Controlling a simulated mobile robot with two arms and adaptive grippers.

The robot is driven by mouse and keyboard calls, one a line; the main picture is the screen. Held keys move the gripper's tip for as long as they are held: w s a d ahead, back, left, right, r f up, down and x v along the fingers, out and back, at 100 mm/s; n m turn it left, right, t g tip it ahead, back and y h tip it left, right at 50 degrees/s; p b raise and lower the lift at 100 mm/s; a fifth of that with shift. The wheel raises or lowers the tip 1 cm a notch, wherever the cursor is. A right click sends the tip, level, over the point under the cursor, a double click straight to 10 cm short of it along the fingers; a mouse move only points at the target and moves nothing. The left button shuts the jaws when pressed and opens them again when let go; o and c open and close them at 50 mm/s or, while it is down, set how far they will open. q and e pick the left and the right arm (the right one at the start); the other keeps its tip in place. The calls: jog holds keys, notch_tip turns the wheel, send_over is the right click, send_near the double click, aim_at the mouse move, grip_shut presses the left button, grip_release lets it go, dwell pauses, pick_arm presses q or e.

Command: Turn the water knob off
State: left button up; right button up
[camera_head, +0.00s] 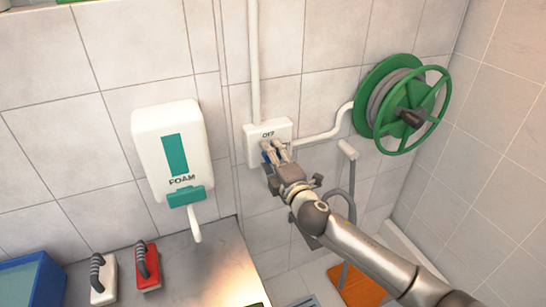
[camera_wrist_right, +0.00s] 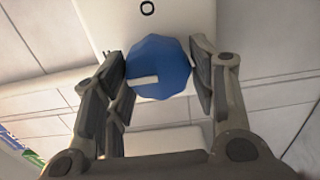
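The water knob is a blue faceted dial (camera_wrist_right: 158,66) with a white pointer mark on its left part, in the right wrist view. It sits on a white wall box (camera_head: 254,148) marked OFF at the top in the head view. My right gripper (camera_wrist_right: 160,75) has its fingers on both sides of the knob; small gaps seem to remain, and contact is unclear. In the head view the right gripper (camera_head: 272,153) reaches the box front and hides most of the knob. My left gripper is in neither view.
A green hose reel (camera_head: 372,102) hangs right of the box, with a white pipe (camera_head: 322,136) between them. A white foam dispenser (camera_head: 152,128) is on the left. Red (camera_head: 147,270) and white (camera_head: 103,284) brushes lie on the metal counter (camera_head: 200,270), beside a blue bin (camera_head: 32,280).

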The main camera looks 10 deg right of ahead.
jog(key=shift+o, duration=0.9)
jog(key=s+d, duration=0.2)
jog(key=s, duration=0.9)
jog(key=shift+s+d, duration=0.15)
jog(key=shift+s, duration=0.25)
